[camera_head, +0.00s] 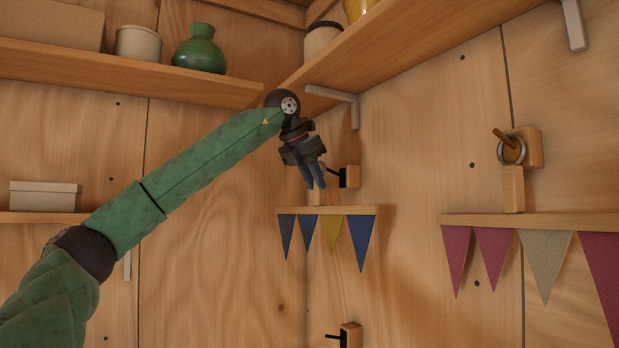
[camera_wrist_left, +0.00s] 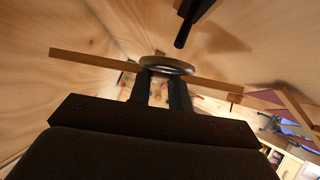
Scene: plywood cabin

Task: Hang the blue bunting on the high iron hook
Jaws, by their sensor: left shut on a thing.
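The blue bunting (camera_head: 361,240) has blue flags and a yellow one below a wooden bar. My left gripper (camera_head: 316,186) is shut on its upper part, and the bar hangs level below the fingers. In the left wrist view, a metal ring (camera_wrist_left: 168,65) sits at the fingertips, with the bar (camera_wrist_left: 85,59) behind it. The high iron hook (camera_head: 343,177), black on a wooden block, is just right of the fingers. In the left wrist view the dark hook rod (camera_wrist_left: 190,25) ends just above the ring, with a small gap in the picture. My right gripper is not seen.
A lower black hook (camera_head: 345,337) is on the wall below. A pink and beige bunting (camera_head: 494,250) hangs by a ring from a brown peg (camera_head: 505,138) at right. A shelf (camera_head: 430,50) with a bracket (camera_head: 335,94) runs above the gripper. A green vase (camera_head: 200,50) stands on the left shelf.

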